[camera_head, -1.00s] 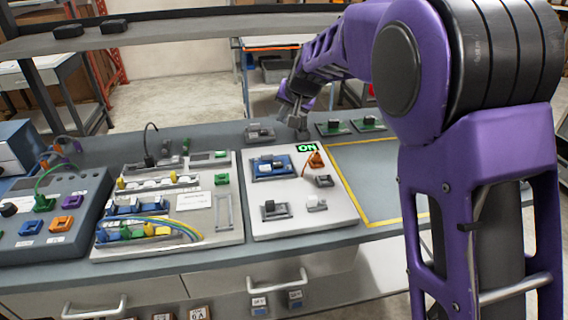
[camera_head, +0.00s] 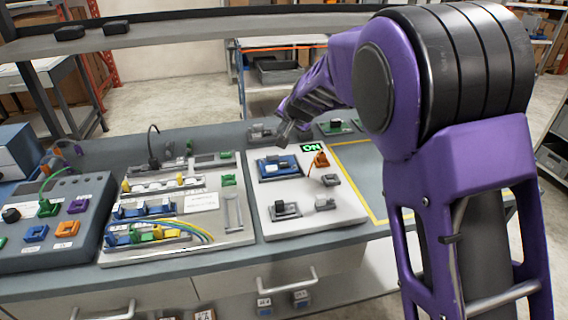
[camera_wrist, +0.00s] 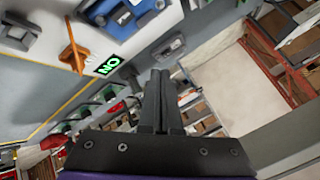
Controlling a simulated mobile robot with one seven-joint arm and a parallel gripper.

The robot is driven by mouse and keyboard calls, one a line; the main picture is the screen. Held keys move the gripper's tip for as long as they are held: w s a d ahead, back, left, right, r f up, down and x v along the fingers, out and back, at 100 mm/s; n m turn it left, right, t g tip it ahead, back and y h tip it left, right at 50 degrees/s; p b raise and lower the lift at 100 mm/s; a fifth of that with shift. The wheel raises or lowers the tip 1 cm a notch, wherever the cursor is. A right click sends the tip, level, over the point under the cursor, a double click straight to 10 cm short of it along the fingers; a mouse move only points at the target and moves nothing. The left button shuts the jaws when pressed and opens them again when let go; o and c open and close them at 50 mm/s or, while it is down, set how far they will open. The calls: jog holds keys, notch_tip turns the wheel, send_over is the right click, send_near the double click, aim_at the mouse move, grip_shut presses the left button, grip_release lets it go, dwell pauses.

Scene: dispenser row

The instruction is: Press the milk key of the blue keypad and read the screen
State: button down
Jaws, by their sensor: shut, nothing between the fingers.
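A blue unit with a grey top (camera_head: 280,168) sits on the white panel (camera_head: 290,224); it is the likeliest blue keypad, but no milk key or label can be made out. A small black screen with bright green letters (camera_head: 313,148) stands at the panel's back edge. It also shows in the wrist view (camera_wrist: 107,65), reading like "NO" there. The blue unit appears partly at the top of the wrist view (camera_wrist: 122,17). My gripper (camera_head: 284,133) is above the back of the panel, behind the blue unit and apart from it. Its fingers (camera_wrist: 160,75) are shut and empty.
An orange part (camera_head: 321,160) and several grey fittings share the white panel. A cable board (camera_head: 215,232) and a dark button box (camera_head: 90,190) stand to the left. A yellow-outlined area (camera_head: 365,165) to the right looks mostly bare. A shelf (camera_head: 170,35) runs above the bench.

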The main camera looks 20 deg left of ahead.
aim_at(284, 165)
jog(key=shift+f+b, duration=2.75)
jog(key=shift+f, duration=1.65)
jog(key=shift+f+b, duration=0.35)
jog(key=shift+f, duration=0.05)
jog(key=shift+f+b, duration=0.45)
jog(key=shift+f, duration=0.1)
jog(key=shift+r, duration=0.1)
jog(key=shift+r+p, duration=0.85)
notch_tip(284, 165, up, 5)
jog(key=p, duration=0.4)
